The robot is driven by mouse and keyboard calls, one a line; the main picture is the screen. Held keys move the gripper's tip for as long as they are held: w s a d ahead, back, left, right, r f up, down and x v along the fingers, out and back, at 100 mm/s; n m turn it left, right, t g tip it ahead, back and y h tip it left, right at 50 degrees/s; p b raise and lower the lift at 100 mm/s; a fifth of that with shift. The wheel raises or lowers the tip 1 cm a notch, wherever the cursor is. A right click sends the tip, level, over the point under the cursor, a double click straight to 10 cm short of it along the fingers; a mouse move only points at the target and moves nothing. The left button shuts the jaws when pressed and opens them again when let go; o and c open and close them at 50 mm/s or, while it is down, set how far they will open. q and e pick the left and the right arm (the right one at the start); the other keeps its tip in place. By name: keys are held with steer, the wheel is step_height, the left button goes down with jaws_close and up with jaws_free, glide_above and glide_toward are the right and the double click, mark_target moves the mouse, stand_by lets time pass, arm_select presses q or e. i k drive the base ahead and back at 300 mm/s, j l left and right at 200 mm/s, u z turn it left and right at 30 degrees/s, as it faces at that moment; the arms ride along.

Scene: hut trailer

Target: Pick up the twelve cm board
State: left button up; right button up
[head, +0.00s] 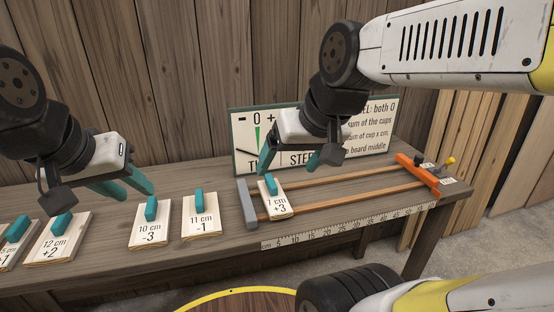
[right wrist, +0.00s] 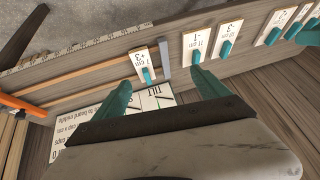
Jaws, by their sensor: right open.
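The 12 cm board (head: 48,247), marked +2 with a teal handle, lies flat on the bench at the left. It seems to show in the right wrist view (right wrist: 268,38), its label unreadable there. My left gripper (head: 138,192) is above the bench, right of the 12 cm board and above the 10 cm board. Its teal fingers are apart with nothing between them. My right gripper (head: 290,166) is open and empty, above and behind the board marked +3 (head: 277,209). Its spread fingers also show in the right wrist view (right wrist: 160,88).
The 10 cm board (head: 149,235) and 11 cm board (head: 201,227) lie right of the 12 cm board. Another board (head: 8,258) is close on its left. A railed frame with a grey end block (head: 247,206) fills the bench's right. A sign (head: 247,160) stands behind.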

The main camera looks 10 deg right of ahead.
mark_target(60, 241)
steer(key=u, duration=1.4)
